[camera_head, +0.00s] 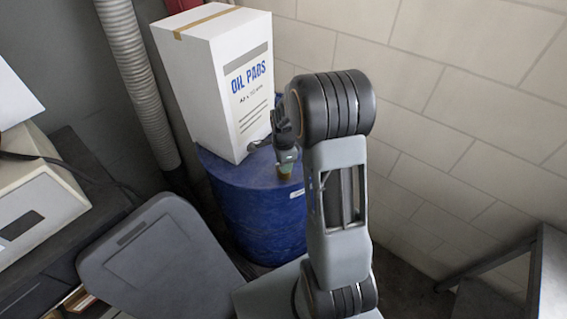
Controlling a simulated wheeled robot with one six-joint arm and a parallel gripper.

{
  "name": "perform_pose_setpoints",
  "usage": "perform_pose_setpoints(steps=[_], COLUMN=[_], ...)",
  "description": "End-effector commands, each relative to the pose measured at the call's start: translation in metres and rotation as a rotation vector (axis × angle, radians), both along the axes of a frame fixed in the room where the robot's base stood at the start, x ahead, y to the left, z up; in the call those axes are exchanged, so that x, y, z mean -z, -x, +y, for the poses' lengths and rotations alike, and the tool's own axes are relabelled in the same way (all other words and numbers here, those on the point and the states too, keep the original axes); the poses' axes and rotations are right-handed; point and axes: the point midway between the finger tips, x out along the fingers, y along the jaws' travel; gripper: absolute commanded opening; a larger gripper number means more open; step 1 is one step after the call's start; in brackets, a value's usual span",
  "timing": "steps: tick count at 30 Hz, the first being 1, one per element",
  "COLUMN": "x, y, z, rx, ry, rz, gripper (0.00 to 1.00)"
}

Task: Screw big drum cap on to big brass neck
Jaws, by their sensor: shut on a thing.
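A blue drum (258,215) stands against the tiled wall, behind my arm. A small greenish cap (287,155) is at the end of my gripper (284,146), which is shut on it above the right side of the drum's top. A small brass-coloured neck (285,170) shows just under the cap. I cannot tell whether the cap touches the neck or how it is seated. My arm hides the right part of the drum, and the fingertips are small and partly hidden.
A tall white box marked "OIL PADS" (222,80) stands on the drum, close to the left of my gripper. A grey lidded bin (160,262) is at the front left. A ribbed hose (136,75) hangs behind. A metal frame (490,268) is at right.

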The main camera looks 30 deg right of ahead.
Motion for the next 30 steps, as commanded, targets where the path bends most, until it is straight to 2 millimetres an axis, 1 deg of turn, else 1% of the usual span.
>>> perform_pose_setpoints(steps=[4, 11, 12, 20, 27, 30], x=[-0.0015, -0.0018, -0.0018, -0.001, -0.0009, -0.0059], y=[-0.0002, -0.0002, -0.0002, -0.0004, -0.0002, -0.0006], z=[-0.0014, -0.0015, -0.0015, 0.0004, 0.0007, 0.0004], rx=[0.058, 0.062, 0.062, 0.058, 0.057, 0.058], ry=[0.002, 0.002, 0.002, 0.001, 0.001, 0.001], rz=[-0.002, -0.002, -0.002, -0.001, 0.0, -0.002], gripper=[0.12, 0.12, 0.41, 0.66, 0.67, 0.67])
